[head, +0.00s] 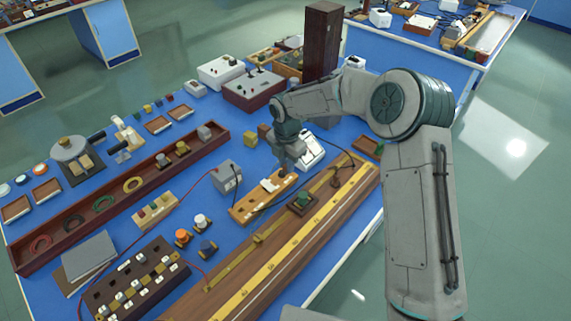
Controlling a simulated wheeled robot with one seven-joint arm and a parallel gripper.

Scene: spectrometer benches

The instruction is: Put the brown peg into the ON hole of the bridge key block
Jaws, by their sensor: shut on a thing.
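My gripper (289,164) is at the end of my arm, pointing down over the far end of a long light-wood block (247,209), which I take for the bridge key block. The block carries a white label and small dark spots; I cannot tell which hole is ON. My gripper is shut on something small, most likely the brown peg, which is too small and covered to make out. I cannot tell whether it is above the block or touching it.
A long wooden bridge with a yellow scale (285,250) lies just right of the block. A grey box (228,176) with leads stands to its left. A white device (312,150) and a tall dark column (322,45) stand behind. Cables cross near the block.

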